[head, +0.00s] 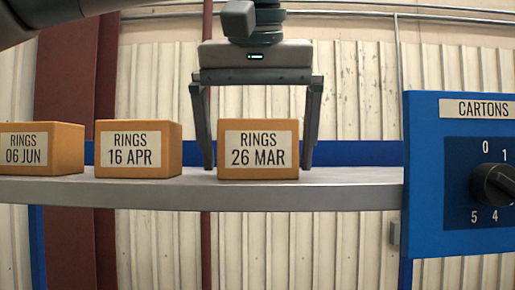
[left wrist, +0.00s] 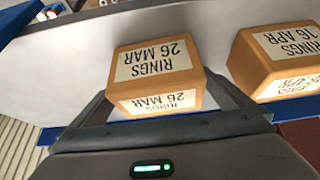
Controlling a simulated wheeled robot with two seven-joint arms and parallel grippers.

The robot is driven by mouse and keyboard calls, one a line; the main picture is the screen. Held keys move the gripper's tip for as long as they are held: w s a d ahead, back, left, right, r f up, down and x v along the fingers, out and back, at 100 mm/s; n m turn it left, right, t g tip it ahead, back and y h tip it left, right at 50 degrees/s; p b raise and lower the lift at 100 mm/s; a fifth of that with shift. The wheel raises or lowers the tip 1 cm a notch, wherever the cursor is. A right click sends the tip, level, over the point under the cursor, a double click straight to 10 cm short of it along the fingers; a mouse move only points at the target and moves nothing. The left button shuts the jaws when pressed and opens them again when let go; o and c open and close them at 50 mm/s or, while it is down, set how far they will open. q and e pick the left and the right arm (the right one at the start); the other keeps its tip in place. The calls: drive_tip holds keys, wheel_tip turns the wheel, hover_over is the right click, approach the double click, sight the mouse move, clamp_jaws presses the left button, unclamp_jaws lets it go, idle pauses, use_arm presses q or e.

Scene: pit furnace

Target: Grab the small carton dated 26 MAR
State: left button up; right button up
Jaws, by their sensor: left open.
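The small orange carton labelled RINGS 26 MAR (head: 258,171) stands upright on the grey shelf (head: 345,188). My left gripper (head: 256,160) reaches down over it, open, with one finger on each side of the carton. In the head view the left finger is close to the carton's left side, and a gap shows at the right finger. The left wrist view shows the same carton (left wrist: 163,84) between the fingers; I cannot tell whether either finger touches it. My right gripper is not in view.
A carton labelled 16 APR (head: 140,170) stands close on the left, and a 06 JUN carton (head: 40,170) stands farther left. A blue panel marked CARTONS (head: 440,120) with a black dial (head: 494,184) is at the right. The shelf between is bare.

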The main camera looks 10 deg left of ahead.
use_arm(q)
drive_tip(key=c, duration=1.5)
drive_tip(key=shift+r, duration=0.1)
drive_tip(key=shift+c, duration=0.3)
drive_tip(key=shift+w+r+b, duration=0.1)
drive_tip(key=shift+r+b, duration=0.25)
drive_tip(key=shift+r, duration=0.3)
drive_tip(key=r, duration=0.2)
drive_tip(key=shift+d+r+b, duration=0.25)
drive_tip(key=shift+r+b, duration=0.05)
drive_tip(key=shift+r, duration=0.1)
drive_tip(key=w+d+r+p, duration=0.2)
drive_tip(key=d+r, duration=0.4)
drive_tip(key=d, duration=0.5)
drive_tip(key=shift+w+r, duration=0.3)
drive_tip(key=shift+r, duration=0.05)
drive_tip(key=shift+a, duration=0.1)
